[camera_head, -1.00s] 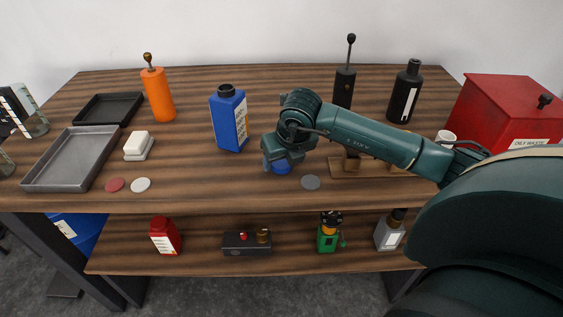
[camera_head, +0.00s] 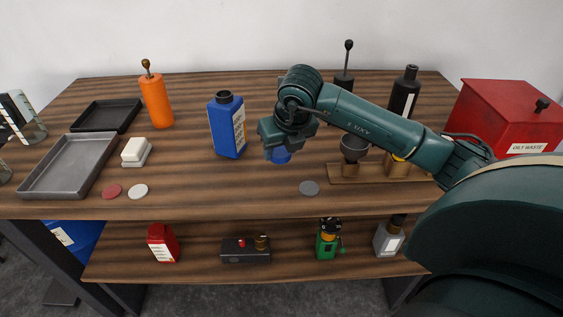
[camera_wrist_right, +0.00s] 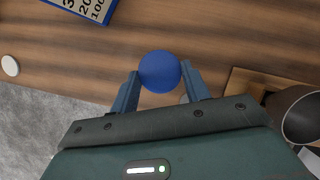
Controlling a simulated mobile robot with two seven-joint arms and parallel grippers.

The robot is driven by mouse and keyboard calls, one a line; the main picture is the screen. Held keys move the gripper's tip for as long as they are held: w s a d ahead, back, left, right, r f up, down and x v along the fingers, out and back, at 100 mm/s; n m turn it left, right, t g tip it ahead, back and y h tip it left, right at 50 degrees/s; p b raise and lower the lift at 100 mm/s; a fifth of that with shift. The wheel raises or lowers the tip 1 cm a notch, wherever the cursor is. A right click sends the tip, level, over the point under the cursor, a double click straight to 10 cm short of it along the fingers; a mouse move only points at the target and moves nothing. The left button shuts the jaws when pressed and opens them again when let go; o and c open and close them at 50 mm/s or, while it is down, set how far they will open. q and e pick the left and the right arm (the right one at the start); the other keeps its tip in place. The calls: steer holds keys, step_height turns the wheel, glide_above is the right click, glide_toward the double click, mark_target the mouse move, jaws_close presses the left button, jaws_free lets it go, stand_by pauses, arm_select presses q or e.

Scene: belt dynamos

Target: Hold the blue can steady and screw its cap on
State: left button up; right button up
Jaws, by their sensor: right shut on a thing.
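The blue can (camera_head: 226,130) stands upright on the table, left of my right gripper. Its dark neck is uncapped, and a white printed label is on its side. The round blue cap (camera_head: 281,155) is between the fingers of my right gripper (camera_head: 279,147). In the right wrist view, the cap (camera_wrist_right: 160,72) sits between the two fingertips, gripped at its sides. The cap appears a little above the table, apart from the can. A corner of the can (camera_wrist_right: 88,10) shows at that view's top left. My left gripper is not in view.
An orange bottle (camera_head: 156,101) stands left of the can, with a white block (camera_head: 136,150) and grey tray (camera_head: 65,168) farther left. Flat discs (camera_head: 309,188) lie near the front edge.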

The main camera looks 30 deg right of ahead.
mark_target(282, 153)
step_height(282, 153, up, 5)
stand_by(0.4)
